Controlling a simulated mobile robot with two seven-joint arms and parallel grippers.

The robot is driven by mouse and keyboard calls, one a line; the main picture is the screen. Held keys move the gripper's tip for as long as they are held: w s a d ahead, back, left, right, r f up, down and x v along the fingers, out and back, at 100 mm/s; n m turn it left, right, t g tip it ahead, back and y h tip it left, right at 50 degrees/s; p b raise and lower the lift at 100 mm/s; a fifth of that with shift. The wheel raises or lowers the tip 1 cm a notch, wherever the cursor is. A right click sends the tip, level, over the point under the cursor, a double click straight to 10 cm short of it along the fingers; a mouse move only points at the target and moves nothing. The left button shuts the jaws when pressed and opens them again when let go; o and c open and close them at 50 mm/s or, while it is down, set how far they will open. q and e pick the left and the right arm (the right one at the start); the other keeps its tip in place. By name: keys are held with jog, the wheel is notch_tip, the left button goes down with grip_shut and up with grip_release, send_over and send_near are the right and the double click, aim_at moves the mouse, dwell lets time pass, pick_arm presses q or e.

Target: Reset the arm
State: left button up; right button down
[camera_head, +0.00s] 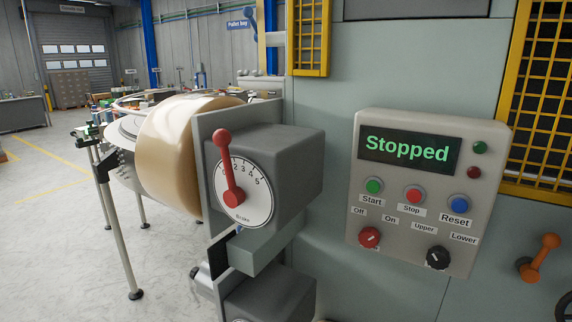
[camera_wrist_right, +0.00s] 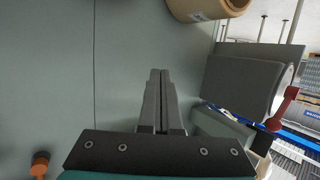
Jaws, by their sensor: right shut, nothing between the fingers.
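My right gripper (camera_wrist_right: 160,76) is shut and empty in the right wrist view, with its two fingers together in front of a plain grey-green machine face (camera_wrist_right: 50,70). No gripper shows clearly in the head view, and my left gripper is out of sight. The control panel (camera_head: 484,240) in the head view reads "Stopped" on its display (camera_head: 408,148). Below it are a green Start button (camera_head: 373,186), a red Stop button (camera_head: 414,195) and a blue Reset button (camera_head: 458,204). An orange-handled lever (camera_head: 541,257) sits at the lower right; an orange knob (camera_wrist_right: 40,163) shows in the wrist view.
A grey brake box (camera_head: 290,160) with a red lever (camera_head: 228,170) juts out left of the panel. A large tan tape roll (camera_head: 175,150) is behind it. Yellow mesh guards (camera_head: 508,80) flank the machine. Open floor (camera_head: 50,230) lies at the left.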

jog(key=s+a+f+g+b, duration=0.2)
jog(key=s+f+g, duration=0.35)
jog(key=f, duration=0.75)
jog(key=s+a+f+g+b, duration=0.1)
jog(key=s+f+g, duration=0.1)
jog(key=s+f, duration=0.4)
jog(key=s+a+f+n+g+b, duration=0.1)
jog(key=s+f+g, duration=0.2)
jog(key=s+f, duration=0.4)
jog(key=s+a+f+n+g+b, duration=0.1)
jog(key=s+f, duration=0.6)
jog(key=s, duration=1.1)
jog(key=shift+s+f+g+b, duration=0.15)
jog(key=shift+g+b, duration=0.3)
jog(key=shift+g, duration=0.6)
jog(key=shift+a, duration=0.1)
